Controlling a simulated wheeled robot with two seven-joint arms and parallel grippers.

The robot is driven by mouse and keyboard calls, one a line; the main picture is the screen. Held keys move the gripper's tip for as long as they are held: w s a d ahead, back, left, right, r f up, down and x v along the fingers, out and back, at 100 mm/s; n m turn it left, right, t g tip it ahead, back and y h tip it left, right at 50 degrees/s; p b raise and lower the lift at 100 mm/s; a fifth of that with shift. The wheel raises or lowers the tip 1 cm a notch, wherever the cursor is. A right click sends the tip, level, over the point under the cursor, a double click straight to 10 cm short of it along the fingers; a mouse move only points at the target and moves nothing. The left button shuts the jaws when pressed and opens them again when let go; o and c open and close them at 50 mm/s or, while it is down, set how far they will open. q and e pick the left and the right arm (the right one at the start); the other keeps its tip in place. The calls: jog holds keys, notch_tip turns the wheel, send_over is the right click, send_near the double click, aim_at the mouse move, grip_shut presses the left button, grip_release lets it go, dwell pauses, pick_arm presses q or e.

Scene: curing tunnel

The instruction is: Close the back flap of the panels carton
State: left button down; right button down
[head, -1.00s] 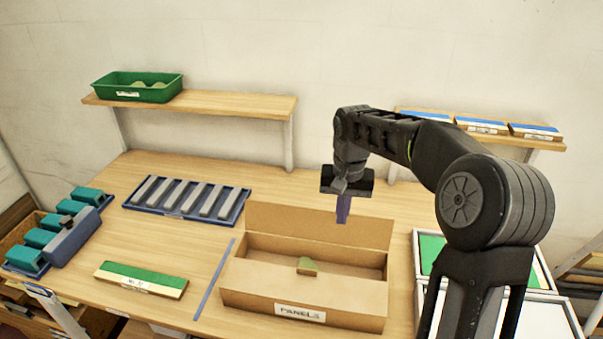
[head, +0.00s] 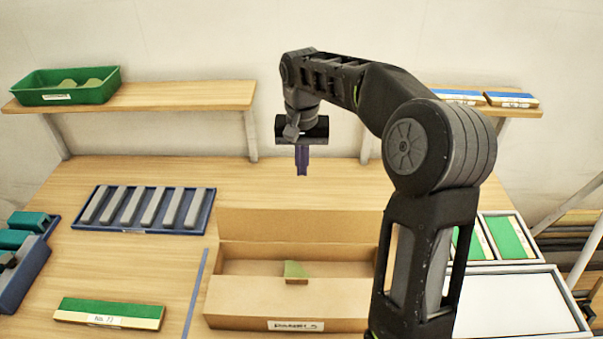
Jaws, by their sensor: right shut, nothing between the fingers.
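The panels carton (head: 224,314) stands on the table with a "PANELS" label on its front. Its back flap (head: 290,224) stands up along the far edge. A front flap (head: 270,296) appears to lie over the near part, leaving an open strip. A small green-topped piece (head: 296,269) shows in that strip. My right gripper (head: 302,172) is shut and empty, fingers pointing down. It appears above and beyond the back flap's top edge, apart from it. My right arm hides the carton's right end. My left gripper is out of view.
A blue tray of grey bars (head: 146,232) lies left of the carton. A green-topped block (head: 108,313) and a blue strip (head: 195,292) lie nearer. Shelves hold a green bin (head: 66,88) and blue-topped boxes (head: 510,99). White-framed panels (head: 512,300) are at right. The table behind the carton is clear.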

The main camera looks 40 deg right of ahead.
aim_at(298, 224)
notch_tip(298, 224, down, 10)
jog(key=b, duration=0.3)
jog(key=shift+s+a+r, duration=0.5)
jog(key=shift+s+r, duration=0.05)
jog(key=shift+s, duration=0.15)
jog(key=shift+s+a+r, duration=0.5)
jog(key=shift+s, duration=0.15)
jog(key=shift+s+a+r+t+b, duration=0.15)
jog(key=shift+s+t+b, duration=0.2)
jog(key=shift+b, duration=0.35)
jog(key=shift+w+h, duration=0.1)
jog(key=shift+h, duration=0.2)
